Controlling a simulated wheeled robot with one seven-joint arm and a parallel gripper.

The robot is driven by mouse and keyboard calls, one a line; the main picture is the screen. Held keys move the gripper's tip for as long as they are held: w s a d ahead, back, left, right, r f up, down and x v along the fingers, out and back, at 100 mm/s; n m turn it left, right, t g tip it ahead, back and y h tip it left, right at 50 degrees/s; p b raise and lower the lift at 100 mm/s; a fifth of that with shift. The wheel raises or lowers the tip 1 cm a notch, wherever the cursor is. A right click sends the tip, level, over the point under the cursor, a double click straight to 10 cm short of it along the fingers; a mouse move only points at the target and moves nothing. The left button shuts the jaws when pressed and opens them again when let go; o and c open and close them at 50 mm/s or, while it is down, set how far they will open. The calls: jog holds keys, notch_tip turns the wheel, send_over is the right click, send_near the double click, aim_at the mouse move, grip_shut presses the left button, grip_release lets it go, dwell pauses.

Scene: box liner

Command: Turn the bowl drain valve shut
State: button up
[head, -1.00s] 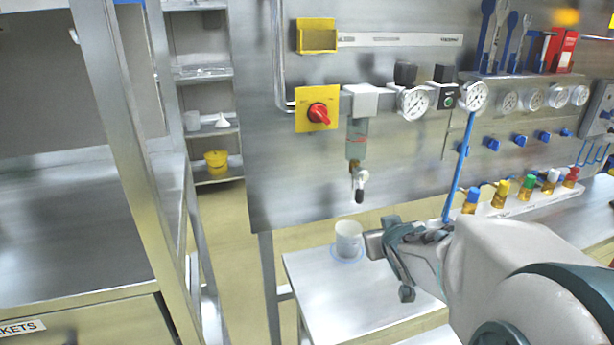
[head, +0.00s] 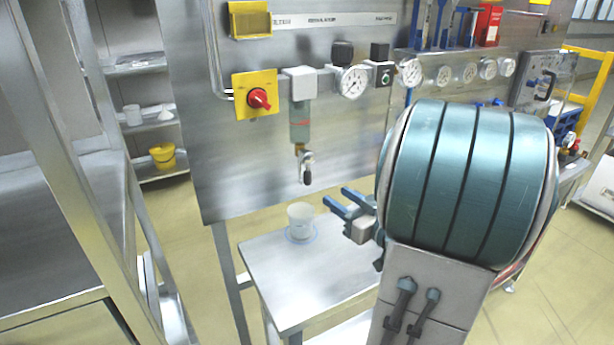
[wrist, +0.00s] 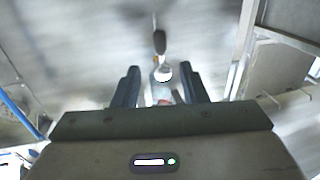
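The bowl drain valve (head: 305,163) is a small metal valve under the clear filter bowl (head: 300,122) on the steel panel. Its dark-tipped lever hangs down in the head view. In the wrist view the dark lever tip (wrist: 159,42) and the valve's metal body (wrist: 162,73) lie between and beyond my fingers. My gripper (head: 334,194) is open and empty, with blue fingers apart, below and right of the valve in the head view. It also shows in the wrist view (wrist: 161,80). No contact with the valve is visible.
A white cup (head: 300,215) stands on a small steel table (head: 290,267) below the valve. A yellow plate with a red knob (head: 259,98) is left of the bowl, and a gauge (head: 351,80) is right of it. A steel rack post (head: 70,150) stands at left.

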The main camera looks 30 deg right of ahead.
aim_at(311, 179)
jog(key=p+x, duration=0.1)
jog(key=x, duration=1)
jog(key=shift+w+a+p, duration=0.15)
jog(key=shift+w+p, duration=0.2)
jog(key=shift+c, duration=0.3)
grip_shut()
